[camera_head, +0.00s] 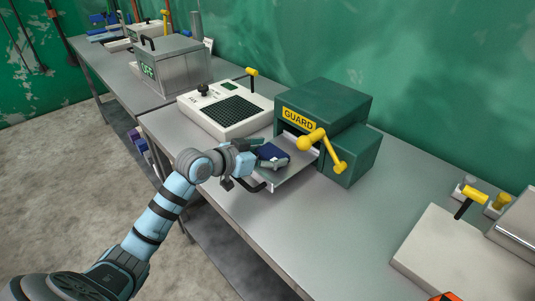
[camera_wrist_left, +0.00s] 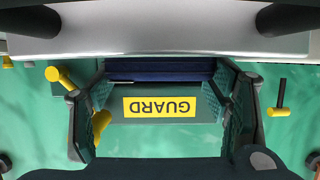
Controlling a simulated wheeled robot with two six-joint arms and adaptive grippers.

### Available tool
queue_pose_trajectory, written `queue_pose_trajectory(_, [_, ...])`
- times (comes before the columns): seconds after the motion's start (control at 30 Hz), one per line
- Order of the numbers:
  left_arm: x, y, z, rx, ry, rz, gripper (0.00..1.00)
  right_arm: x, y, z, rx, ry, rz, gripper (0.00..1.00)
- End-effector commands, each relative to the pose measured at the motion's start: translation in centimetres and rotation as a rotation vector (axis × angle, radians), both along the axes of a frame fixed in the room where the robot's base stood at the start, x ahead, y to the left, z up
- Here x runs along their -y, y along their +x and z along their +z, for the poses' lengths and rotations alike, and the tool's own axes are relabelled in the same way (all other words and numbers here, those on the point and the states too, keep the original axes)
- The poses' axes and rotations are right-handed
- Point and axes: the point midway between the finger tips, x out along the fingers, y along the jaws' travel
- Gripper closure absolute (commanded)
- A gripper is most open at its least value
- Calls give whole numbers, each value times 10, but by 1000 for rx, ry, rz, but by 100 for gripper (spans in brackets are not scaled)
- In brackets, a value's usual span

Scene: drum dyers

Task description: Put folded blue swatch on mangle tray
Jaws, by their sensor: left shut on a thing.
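The folded blue swatch (camera_head: 271,154) is dark blue and sits between the fingers of my left gripper (camera_head: 262,157), which is shut on it. In the left wrist view the swatch (camera_wrist_left: 160,70) spans between both fingertips of the gripper (camera_wrist_left: 160,85). The mangle tray (camera_head: 293,173) is a light grey plate with a black handle, sticking out from the front of the green mangle (camera_head: 330,115) marked GUARD. The swatch is over the tray's left part; I cannot tell whether it touches it. My right gripper is not in view.
A yellow crank (camera_head: 325,150) sticks out at the mangle's front, close to the tray. A white box with a black grid (camera_head: 225,107) stands to the left. A white panel (camera_head: 460,260) lies at the right. The grey tabletop (camera_head: 270,225) in front is clear.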

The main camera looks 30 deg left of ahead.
Motion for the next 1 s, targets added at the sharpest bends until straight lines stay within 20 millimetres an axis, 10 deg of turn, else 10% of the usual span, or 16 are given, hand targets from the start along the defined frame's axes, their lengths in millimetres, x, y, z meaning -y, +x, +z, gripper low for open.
queue_pose_trajectory(0.03, [0, 0, -2, 0, -1, 0, 55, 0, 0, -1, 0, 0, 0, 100])
queue_pose_trajectory(0.07, [0, 0, -2, 0, -1, 0, 27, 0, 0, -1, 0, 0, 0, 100])
queue_pose_trajectory(0.17, [0, 0, -2, 0, -1, 0, 11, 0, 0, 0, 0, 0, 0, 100])
queue_pose_trajectory(0.63, [-3, -6, 4, 0, 2, 1, 10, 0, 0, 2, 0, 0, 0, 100])
queue_pose_trajectory(1.0, [-27, -82, 38, -8, 10, -8, 10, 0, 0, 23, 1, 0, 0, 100])
